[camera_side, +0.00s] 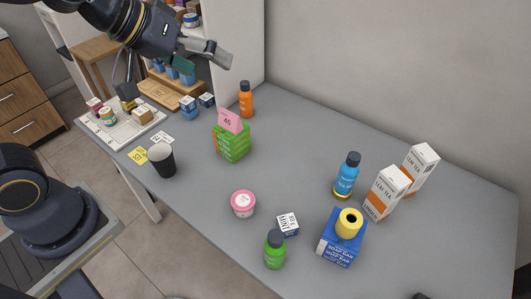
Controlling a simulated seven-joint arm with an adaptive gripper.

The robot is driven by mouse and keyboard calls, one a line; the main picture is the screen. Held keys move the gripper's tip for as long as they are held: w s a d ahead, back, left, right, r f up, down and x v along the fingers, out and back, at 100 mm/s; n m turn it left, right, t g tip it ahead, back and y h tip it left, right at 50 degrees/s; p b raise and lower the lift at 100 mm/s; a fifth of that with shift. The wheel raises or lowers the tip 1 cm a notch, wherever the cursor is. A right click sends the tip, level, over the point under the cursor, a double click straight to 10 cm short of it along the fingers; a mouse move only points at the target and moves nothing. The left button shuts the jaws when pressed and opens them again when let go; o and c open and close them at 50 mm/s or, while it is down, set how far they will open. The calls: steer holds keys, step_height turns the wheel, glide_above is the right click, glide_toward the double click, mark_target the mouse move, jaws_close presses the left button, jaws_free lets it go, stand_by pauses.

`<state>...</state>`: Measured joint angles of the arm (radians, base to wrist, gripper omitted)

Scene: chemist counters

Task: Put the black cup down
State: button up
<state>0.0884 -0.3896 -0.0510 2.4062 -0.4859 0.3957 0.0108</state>
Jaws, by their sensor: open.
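The black cup (164,164) stands upright on the grey counter (295,150), near its left front edge. It has a pale top. My gripper (178,82) is open above the far left end of the counter, up and away from the cup, with clear space between them. One finger points right and another hangs down over the tray area. I see nothing held between the fingers.
A white tray (128,131) with small jars and boxes lies left of the cup. Yellow and white labels lie beside the cup. A green box (232,142) and orange bottle (246,99) stand to its right. Bottles, cartons and a pink jar (243,204) stand farther right.

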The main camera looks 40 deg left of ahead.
steer(key=s+a+f+m+g+y, duration=0.1)
steer(key=s+a+m+g+y, duration=0.1)
steer(key=s+a, duration=0.6)
steer(key=s+y, duration=0.1)
steer(key=s, duration=0.3)
steer(key=shift+s+a+f+m+g, duration=0.2)
steer(key=shift+a+m+g, duration=0.1)
steer(key=shift+g, duration=0.1)
steer(key=shift+d, duration=0.1)
